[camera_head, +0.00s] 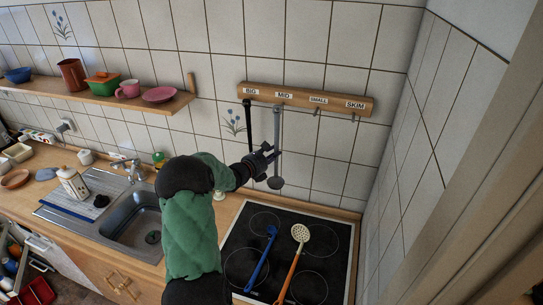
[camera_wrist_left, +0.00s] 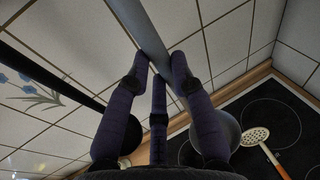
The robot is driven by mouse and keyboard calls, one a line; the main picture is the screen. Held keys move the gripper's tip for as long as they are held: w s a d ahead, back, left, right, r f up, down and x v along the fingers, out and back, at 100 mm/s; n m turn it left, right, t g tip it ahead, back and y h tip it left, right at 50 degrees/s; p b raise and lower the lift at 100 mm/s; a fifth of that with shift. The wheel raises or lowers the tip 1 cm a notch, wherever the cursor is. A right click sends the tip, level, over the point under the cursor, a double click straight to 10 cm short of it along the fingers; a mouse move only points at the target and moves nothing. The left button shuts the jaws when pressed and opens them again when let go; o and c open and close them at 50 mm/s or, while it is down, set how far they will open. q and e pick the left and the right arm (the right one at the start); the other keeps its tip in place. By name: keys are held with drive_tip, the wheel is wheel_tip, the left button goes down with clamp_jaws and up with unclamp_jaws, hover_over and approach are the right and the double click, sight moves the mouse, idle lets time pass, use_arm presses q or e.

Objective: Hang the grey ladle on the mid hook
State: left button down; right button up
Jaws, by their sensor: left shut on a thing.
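The grey ladle (camera_head: 277,132) is upright below the MID label, its bowl (camera_head: 276,183) at the bottom. Its handle top is right at the mid hook; I cannot tell whether it is over the hook. My left gripper (camera_head: 265,158) is shut on the lower handle. In the left wrist view the fingers (camera_wrist_left: 160,75) close around the grey handle (camera_wrist_left: 142,25), and the bowl (camera_wrist_left: 228,130) shows partly behind the right finger. The wooden hook rack (camera_head: 327,102) carries labels BIG, MID, SMALL and SKIM. My right gripper is not in view.
A black ladle (camera_head: 247,122) hangs under BIG, close to the left of the grey one. The SMALL (camera_head: 317,111) and SKIM hooks are empty. A blue utensil (camera_head: 262,258) and an orange-handled skimmer (camera_head: 300,234) lie on the black hob (camera_head: 325,268). A shelf (camera_head: 150,103) holds dishes at left.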

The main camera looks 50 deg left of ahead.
use_arm(q)
drive_tip(key=shift+w+a+r, duration=0.1)
drive_tip(key=shift+w+a, duration=0.25)
drive_tip(key=shift+w, duration=0.2)
drive_tip(key=shift+w+a, duration=0.35)
drive_tip(key=shift+w, duration=0.2)
drive_tip(key=shift+r, duration=0.15)
drive_tip(key=shift+a+r+b, duration=0.1)
drive_tip(key=shift+r+b, duration=0.05)
drive_tip(key=shift+b, duration=0.35)
drive_tip(key=shift+w+a+r, duration=0.1)
drive_tip(key=shift+w+r, duration=0.05)
drive_tip(key=shift+r, duration=0.05)
idle(0.4)
drive_tip(key=shift+w+a+f+b, duration=0.15)
drive_tip(key=shift+w+a+b, duration=0.05)
drive_tip(key=shift+w+b, duration=0.2)
drive_tip(key=shift+w+a+f, duration=0.1)
drive_tip(key=shift+f, duration=0.15)
idle(0.6)
drive_tip(key=shift+w+a+f, duration=0.15)
drive_tip(key=shift+w+f, duration=0.05)
drive_tip(key=shift+w, duration=0.05)
drive_tip(key=shift+f+b, duration=0.25)
drive_tip(key=shift+b, duration=0.05)
